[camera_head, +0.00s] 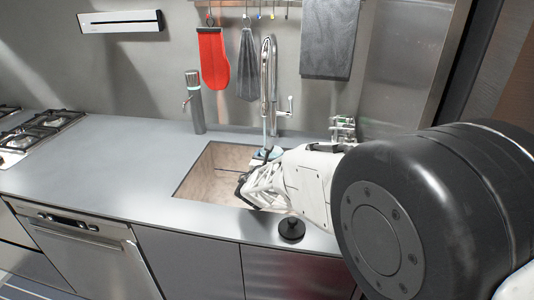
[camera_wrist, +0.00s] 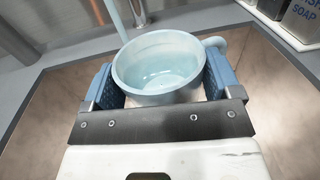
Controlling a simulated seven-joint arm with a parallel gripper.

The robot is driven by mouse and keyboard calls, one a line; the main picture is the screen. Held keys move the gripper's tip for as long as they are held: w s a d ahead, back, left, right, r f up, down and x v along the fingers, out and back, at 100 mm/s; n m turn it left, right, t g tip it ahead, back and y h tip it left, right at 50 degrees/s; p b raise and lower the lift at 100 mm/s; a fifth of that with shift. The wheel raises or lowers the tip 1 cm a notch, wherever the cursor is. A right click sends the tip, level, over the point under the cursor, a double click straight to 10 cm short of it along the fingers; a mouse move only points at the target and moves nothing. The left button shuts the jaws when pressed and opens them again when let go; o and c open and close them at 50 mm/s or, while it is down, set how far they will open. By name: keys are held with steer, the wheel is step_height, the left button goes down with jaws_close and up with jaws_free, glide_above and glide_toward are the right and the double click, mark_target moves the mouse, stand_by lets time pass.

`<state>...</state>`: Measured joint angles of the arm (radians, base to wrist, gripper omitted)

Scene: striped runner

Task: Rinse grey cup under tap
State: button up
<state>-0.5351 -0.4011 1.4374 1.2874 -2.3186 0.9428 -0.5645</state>
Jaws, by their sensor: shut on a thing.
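The cup (camera_wrist: 157,88) looks pale blue-grey in the wrist view, with its open top toward the camera and its handle at the upper right. My gripper (camera_wrist: 160,68) is shut on it, with one blue-padded finger on each side. In the head view the cup (camera_head: 268,154) is a small pale shape above the sink, partly hidden by my gripper (camera_head: 262,170). The chrome tap (camera_head: 269,75) arches over it. A thin pale stream (camera_wrist: 117,20) comes down to the cup's far left rim; I cannot tell whether it falls inside. The cup's inside looks glossy.
The sink (camera_head: 206,172) lies below, with its left part free. A grey-green bottle-shaped dispenser (camera_head: 194,100) stands left of the tap. A black round knob (camera_head: 291,229) sits on the front counter edge. Soap containers (camera_wrist: 300,20) stand at the wrist view's upper right. The left counter is clear.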

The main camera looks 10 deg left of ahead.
steer(key=shift+s+d, duration=0.2)
steer(key=shift+s, duration=0.3)
steer(key=shift+s+d, duration=0.2)
steer(key=shift+s, duration=0.3)
steer(key=shift+r, duration=0.1)
stand_by(1.0)
steer(key=s+d+r, duration=0.2)
steer(key=s+r, duration=0.2)
steer(key=shift+s, duration=0.3)
stand_by(0.4)
